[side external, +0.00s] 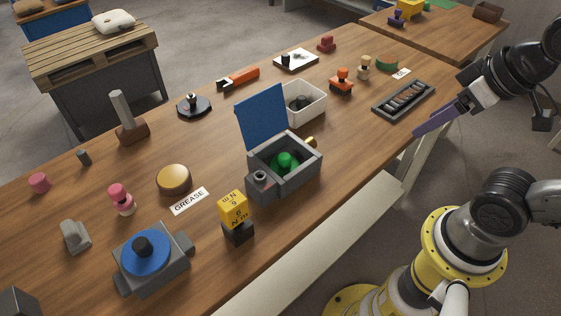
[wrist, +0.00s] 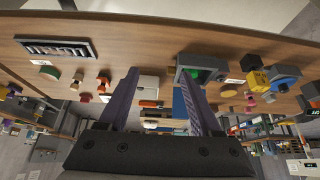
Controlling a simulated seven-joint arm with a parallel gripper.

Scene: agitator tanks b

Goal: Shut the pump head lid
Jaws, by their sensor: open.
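The pump head (side external: 296,178) is a grey box near the middle of the bench with a green round part (side external: 287,162) inside. Its blue lid (side external: 262,117) stands open, raised at the box's back edge and leaning slightly back. In the wrist view the grey box (wrist: 207,61) is near the top, and the blue lid (wrist: 178,103) is partly hidden by the right finger. My gripper (side external: 432,122) has purple fingers and is at the right, by the bench's front edge, well apart from the lid. It also shows in the wrist view (wrist: 162,72), fingers spread and empty.
A white bin (side external: 307,107) stands close behind the box, right of the lid. A yellow-and-black block (side external: 236,218) and a grey unit with a blue disc (side external: 152,262) are to the front left. A dark slotted tray (side external: 404,99) lies near my gripper.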

